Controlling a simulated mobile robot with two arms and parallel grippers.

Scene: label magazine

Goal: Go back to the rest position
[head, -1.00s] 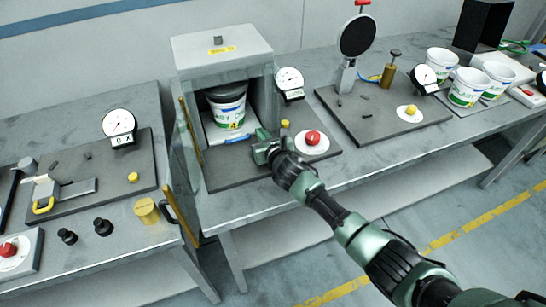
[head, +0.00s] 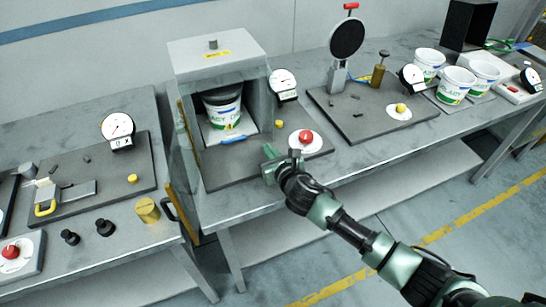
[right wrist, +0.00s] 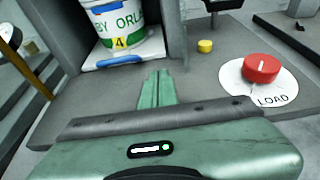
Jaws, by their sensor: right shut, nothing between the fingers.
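My right gripper (head: 268,152) is shut and empty, just in front of the open grey cabinet in the head view. In the right wrist view its closed green fingers (right wrist: 156,85) point toward the cabinet over the dark plate. A white labelled cup (head: 222,110) stands upright inside the cabinet. It also shows in the right wrist view (right wrist: 118,25), on a white tray (right wrist: 150,48) with a blue handle, apart from the fingers. My left gripper is not in view.
A red knob (head: 306,137) marked LOAD in the wrist view sits right of my gripper, with a small yellow button (head: 279,124) near it. The cabinet door (head: 183,150) stands open at left. Several cups (head: 456,83) stand at far right. Floor in front is clear.

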